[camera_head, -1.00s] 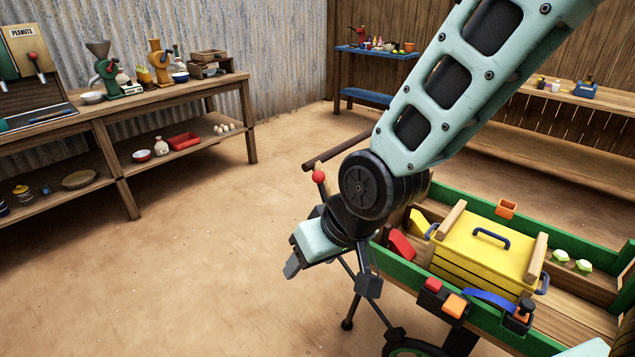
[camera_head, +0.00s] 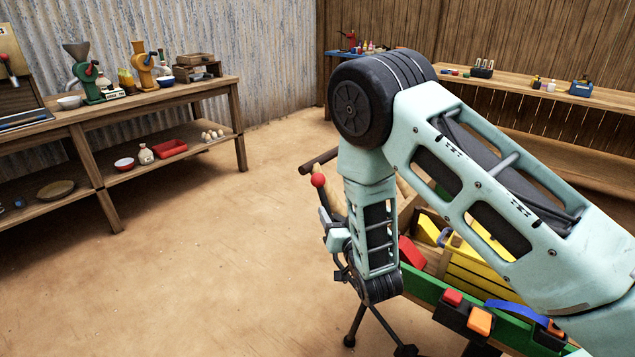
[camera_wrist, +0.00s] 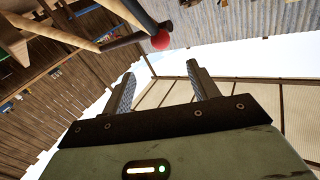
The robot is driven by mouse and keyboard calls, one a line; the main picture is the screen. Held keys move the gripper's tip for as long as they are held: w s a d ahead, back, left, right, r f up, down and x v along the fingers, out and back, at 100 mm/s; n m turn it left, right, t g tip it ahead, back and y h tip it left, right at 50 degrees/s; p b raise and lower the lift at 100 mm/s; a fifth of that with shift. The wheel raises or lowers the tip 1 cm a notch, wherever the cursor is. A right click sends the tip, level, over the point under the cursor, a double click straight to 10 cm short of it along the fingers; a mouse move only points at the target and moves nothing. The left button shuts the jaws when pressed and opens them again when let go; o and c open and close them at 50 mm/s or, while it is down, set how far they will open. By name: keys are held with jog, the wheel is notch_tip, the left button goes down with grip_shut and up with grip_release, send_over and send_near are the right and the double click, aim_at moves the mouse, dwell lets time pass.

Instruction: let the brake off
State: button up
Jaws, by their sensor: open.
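A lever with a red ball knob (camera_head: 318,181) stands at the near end of the green-sided cart (camera_head: 425,286), just below a dark wooden handle bar (camera_head: 319,161). I take this lever for the brake. My gripper (camera_head: 326,214) is just below the knob, partly hidden by my arm, with its fingers pointing up. In the wrist view my two fingers (camera_wrist: 163,84) are apart with nothing between them. The red knob (camera_wrist: 160,40) shows beyond the fingertips, clear of them. The lower part of the lever is hidden behind my wrist.
A wooden shelf table (camera_head: 150,105) with grinders stands at the left. The dirt floor (camera_head: 210,265) between is clear.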

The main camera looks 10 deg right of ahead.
aim_at(320, 184)
jog(key=w, duration=1.1)
jog(key=w+p, duration=0.1)
jog(key=w, duration=0.4)
jog(key=shift+w+a, duration=0.35)
jog(key=shift+w, duration=0.05)
jog(key=shift+c, duration=0.3)
